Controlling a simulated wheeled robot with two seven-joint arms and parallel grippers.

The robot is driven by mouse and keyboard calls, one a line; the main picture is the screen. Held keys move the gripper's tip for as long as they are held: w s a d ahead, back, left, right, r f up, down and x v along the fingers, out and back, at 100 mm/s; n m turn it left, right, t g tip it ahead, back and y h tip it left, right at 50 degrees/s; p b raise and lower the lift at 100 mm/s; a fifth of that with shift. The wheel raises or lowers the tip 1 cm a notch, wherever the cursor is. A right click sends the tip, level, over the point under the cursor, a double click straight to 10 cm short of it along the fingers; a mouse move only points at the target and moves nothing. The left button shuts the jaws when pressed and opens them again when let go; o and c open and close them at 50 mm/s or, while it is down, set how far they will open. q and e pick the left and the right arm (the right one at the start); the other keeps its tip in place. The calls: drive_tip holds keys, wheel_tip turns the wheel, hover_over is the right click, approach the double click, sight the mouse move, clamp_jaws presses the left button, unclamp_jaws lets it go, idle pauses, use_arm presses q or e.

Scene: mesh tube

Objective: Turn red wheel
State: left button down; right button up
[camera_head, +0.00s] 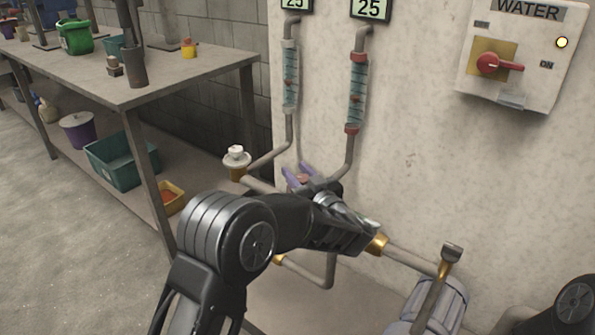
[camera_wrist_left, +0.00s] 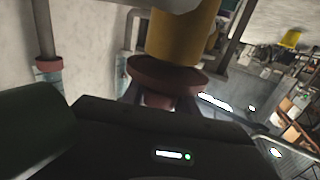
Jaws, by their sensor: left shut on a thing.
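The red wheel (camera_wrist_left: 165,76) shows dark red in the left wrist view, under a yellow fitting (camera_wrist_left: 183,32). In the head view only a small reddish part of the wheel (camera_head: 302,178) shows, by the pipes near the wall. My left gripper (camera_head: 300,178) is at the wheel, shut on it. My own wrist and arm hide much of the wheel and the pipe around it in the head view. My right gripper is not in view.
Two gauge tubes (camera_head: 357,92) hang on the wall above the left gripper, with pipes running down. A WATER box (camera_head: 520,55) with a red switch is at upper right. A workbench (camera_head: 120,88) stands at left. A grey ribbed object (camera_head: 455,295) is at lower right.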

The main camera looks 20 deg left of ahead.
sight(306, 182)
use_arm(q)
drive_tip(key=shift+r, duration=0.2)
drive_tip(key=c, duration=0.9)
unclamp_jaws()
drive_tip(key=shift+f, duration=0.1)
drive_tip(key=shift+c, duration=0.2)
drive_tip(key=p+v, duration=0.1)
drive_tip(key=v, duration=0.5)
drive_tip(key=shift+s+d, duration=0.1)
drive_tip(key=shift+d, duration=0.2)
drive_tip(key=shift+s+d, duration=0.25)
drive_tip(key=shift+s, duration=0.25)
